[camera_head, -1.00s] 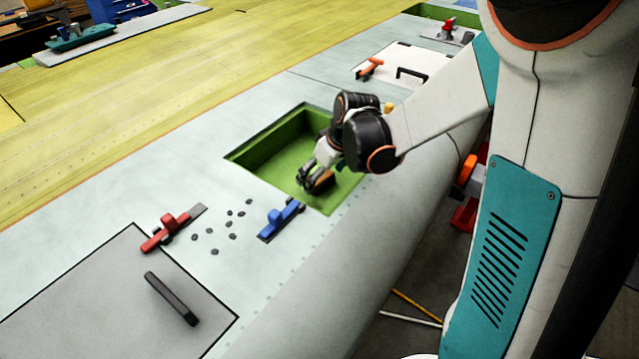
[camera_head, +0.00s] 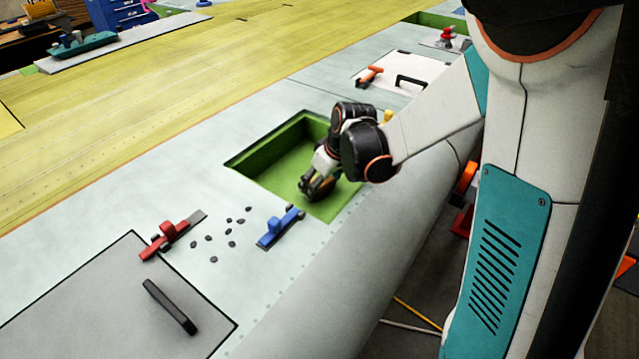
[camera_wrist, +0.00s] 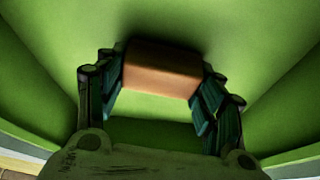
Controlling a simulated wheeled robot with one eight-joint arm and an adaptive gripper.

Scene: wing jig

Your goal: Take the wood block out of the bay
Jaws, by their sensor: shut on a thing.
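The wood block (camera_wrist: 162,70) is a brown-orange block between the two fingers of my gripper (camera_wrist: 160,92) in the wrist view. The fingers press on its left and right ends. The bay is a green rectangular recess (camera_head: 277,158) in the pale wing skin in the head view. My gripper (camera_head: 316,190) reaches down into the bay near its front right part. In the head view the block is mostly hidden by the gripper. I cannot tell whether the block touches the bay floor.
A blue clamp (camera_head: 281,227) sits at the bay's near edge. A red clamp (camera_head: 172,235) and several dark fasteners (camera_head: 231,243) lie to its left. A grey panel with a black handle (camera_head: 170,306) is at front left. An orange clamp (camera_head: 369,76) is behind.

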